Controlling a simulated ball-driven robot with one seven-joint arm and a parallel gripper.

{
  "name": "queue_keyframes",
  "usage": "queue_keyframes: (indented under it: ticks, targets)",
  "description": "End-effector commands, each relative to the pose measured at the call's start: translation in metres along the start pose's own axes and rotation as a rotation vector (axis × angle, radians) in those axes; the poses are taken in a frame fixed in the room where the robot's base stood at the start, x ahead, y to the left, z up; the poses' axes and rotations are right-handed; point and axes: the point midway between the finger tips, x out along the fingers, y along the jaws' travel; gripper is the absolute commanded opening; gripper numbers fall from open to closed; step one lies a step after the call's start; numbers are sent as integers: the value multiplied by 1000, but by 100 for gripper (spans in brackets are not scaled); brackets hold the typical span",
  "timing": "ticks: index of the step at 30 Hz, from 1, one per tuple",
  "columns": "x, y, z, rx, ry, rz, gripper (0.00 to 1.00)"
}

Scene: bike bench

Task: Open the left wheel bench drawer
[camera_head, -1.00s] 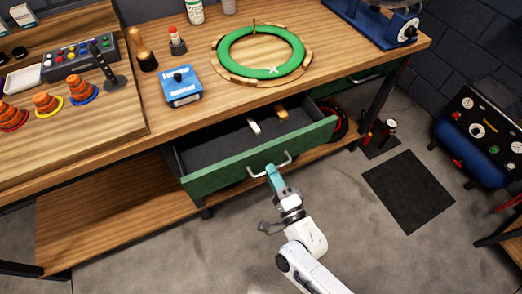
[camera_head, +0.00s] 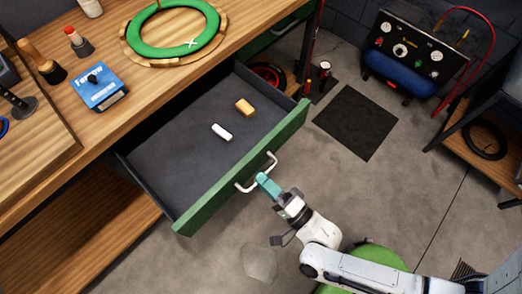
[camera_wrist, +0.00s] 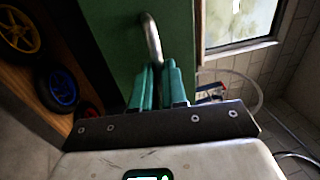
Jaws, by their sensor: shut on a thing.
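The green-fronted drawer (camera_head: 215,192) stands pulled well out of the wooden bench (camera_head: 110,118) in the head view. A white block (camera_head: 221,132) and an orange-tan block (camera_head: 245,107) lie on its grey floor. A pale metal handle (camera_head: 243,187) is on its front. My gripper (camera_head: 263,180) has teal fingers and is shut on the handle, near its middle. In the wrist view the gripper (camera_wrist: 158,82) closes around the handle bar (camera_wrist: 152,40) against the green front (camera_wrist: 110,35). The part of the bar between the fingers is hidden.
On the bench top are a blue box (camera_head: 98,88) and a green ring on a wooden base (camera_head: 173,30). A black mat (camera_head: 355,122) lies on the floor to the right. A blue compressor (camera_head: 400,72) stands beyond it.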

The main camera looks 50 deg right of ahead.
Motion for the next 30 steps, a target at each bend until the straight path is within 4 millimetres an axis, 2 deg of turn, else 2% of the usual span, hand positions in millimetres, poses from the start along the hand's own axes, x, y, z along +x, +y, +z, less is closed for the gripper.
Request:
queue_keyframes:
  ticks: [7, 8, 15, 24, 30]
  targets:
    - [-1, 1, 0, 0, -1, 4, 0]
    - [-1, 1, 0, 0, -1, 4, 15]
    - [0, 1, 0, 0, 0, 2, 38]
    - [-3, 1, 0, 0, 0, 2, 38]
    - [-31, 3, 0, 0, -1, 6, 38]
